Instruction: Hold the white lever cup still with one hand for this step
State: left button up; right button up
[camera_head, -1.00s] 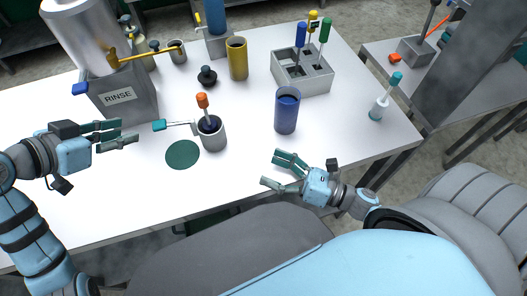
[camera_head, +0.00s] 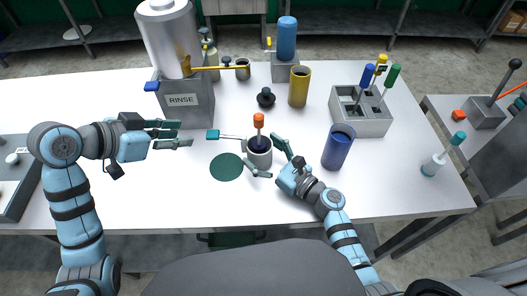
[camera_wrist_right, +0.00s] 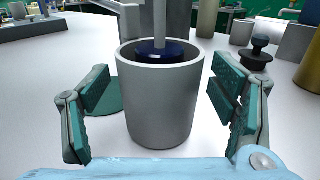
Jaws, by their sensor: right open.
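The light grey-white lever cup (camera_head: 260,160) stands upright on the table, holding dark blue contents and an orange-handled tool (camera_head: 259,122). Its lever with a teal end (camera_head: 213,134) points left. In the right wrist view the cup (camera_wrist_right: 160,105) stands between the fingers of my right gripper (camera_wrist_right: 160,110). That gripper, also in the head view (camera_head: 264,153), is open, with a visible gap between each finger and the cup wall. My left gripper (camera_head: 184,133) is open and empty, left of the cup, in front of the rinse station.
A green disc (camera_head: 227,167) lies just left of the cup. A blue cup (camera_head: 338,149) stands close to my right gripper. Behind are the RINSE block (camera_head: 188,104), a black knob (camera_head: 266,97), a yellow cup (camera_head: 300,88) and a grey tool holder (camera_head: 363,124).

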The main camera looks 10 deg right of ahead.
jog(key=c, duration=1.3)
jog(key=o, duration=1.3)
jog(key=v, duration=1.2)
jog(key=shift+s+d, duration=0.1)
jog(key=shift+f, duration=0.1)
